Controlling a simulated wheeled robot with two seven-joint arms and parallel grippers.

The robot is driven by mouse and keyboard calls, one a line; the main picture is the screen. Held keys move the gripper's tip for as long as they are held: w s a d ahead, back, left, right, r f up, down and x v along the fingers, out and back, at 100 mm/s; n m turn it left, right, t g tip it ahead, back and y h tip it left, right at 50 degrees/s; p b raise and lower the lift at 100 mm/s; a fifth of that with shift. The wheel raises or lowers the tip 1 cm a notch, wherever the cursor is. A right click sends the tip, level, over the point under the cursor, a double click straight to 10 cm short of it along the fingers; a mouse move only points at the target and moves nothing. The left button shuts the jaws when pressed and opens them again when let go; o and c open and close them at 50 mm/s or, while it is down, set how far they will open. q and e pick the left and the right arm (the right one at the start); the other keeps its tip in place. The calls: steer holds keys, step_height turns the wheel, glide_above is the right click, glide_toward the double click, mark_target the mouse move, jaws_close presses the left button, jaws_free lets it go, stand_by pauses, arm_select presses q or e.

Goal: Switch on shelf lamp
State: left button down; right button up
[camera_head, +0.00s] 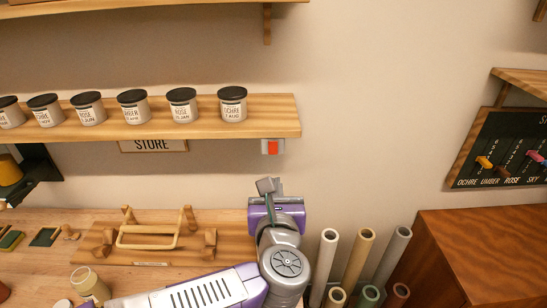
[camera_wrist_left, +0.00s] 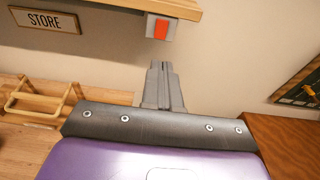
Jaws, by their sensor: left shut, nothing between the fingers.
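The shelf lamp's switch is likely the small grey box with a red rocker (camera_head: 272,147) under the right end of the lower wooden shelf (camera_head: 220,127). The switch also shows in the left wrist view (camera_wrist_left: 160,28). My left gripper (camera_head: 266,186) is shut and empty. It is below the switch, apart from it, with its fingers pointing up toward it; in the left wrist view its fingertips (camera_wrist_left: 162,66) sit just below the switch. No lit lamp can be made out. My right gripper is not in view.
Several labelled jars (camera_head: 183,106) stand on the shelf. A STORE sign (camera_head: 153,146) hangs below it. A wooden rack (camera_head: 148,240) lies on the table to the left. Several rolled tubes (camera_head: 358,256) stand to the right, beside a brown cabinet (camera_head: 480,250). Bare wall surrounds the switch.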

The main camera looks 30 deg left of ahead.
mark_target(273, 151)
arm_select(q)
steer(key=p+x, duration=0.1)
steer(key=x, duration=1.2)
steer(key=shift+w, duration=0.1)
